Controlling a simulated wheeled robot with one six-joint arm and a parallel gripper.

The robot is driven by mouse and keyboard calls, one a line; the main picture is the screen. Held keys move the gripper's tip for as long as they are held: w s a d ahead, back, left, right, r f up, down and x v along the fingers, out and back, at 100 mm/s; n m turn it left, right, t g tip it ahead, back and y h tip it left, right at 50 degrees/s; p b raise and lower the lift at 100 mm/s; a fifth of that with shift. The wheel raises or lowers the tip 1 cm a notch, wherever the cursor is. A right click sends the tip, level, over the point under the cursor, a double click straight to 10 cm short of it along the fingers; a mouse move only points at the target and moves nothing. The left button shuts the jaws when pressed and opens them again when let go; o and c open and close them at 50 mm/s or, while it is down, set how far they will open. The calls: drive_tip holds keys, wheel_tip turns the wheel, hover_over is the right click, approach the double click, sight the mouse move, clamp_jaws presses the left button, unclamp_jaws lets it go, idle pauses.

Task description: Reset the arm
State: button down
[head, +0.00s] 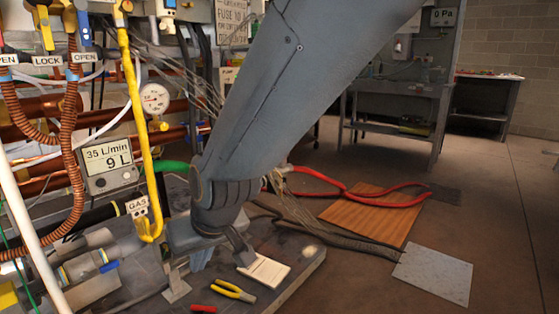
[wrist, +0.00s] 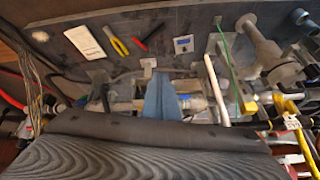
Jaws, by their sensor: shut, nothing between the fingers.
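My gripper (head: 198,262) hangs at the end of my arm, low over the workbench on the left side of the head view. Its blue fingers show close together in the middle of the wrist view (wrist: 160,98). They are shut and nothing shows between them. My arm slants across the middle of the head view and hides part of the pipework behind it.
The bench (head: 312,262) holds a white paper (head: 264,270), yellow pliers (head: 234,291) and a red-handled tool (head: 202,308). Pipes, a yellow gas line (head: 133,110), a gauge (head: 154,98) and a flow meter (head: 108,165) crowd the left.

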drive_tip(key=s+d+r+g+h, duration=0.1)
drive_tip(key=s+d+g, duration=0.1)
drive_tip(key=s+d, duration=0.65)
drive_tip(key=s+d+r+g+h, duration=0.1)
drive_tip(key=s+d+r+g, duration=0.1)
drive_tip(key=s+d, duration=0.6)
drive_tip(key=d+r+m+p, duration=0.2)
drive_tip(key=d+r+p, duration=0.4)
drive_tip(key=r+p, duration=0.3)
drive_tip(key=d+r+m+h+p, duration=0.1)
drive_tip(key=d+r+m+p, duration=0.2)
drive_tip(key=p, duration=1.3)
drive_tip(key=d+r+m+h+p, duration=0.1)
drive_tip(key=d+r+m+p, duration=0.1)
drive_tip(key=d+r+p, duration=0.7)
wheel_tip(320, 180, up, 7)
drive_tip(key=p, duration=0.3)
drive_tip(key=shift+s+d+f+p, duration=0.15)
drive_tip(key=shift+s+d+p, duration=0.25)
drive_tip(key=shift+m, duration=0.3)
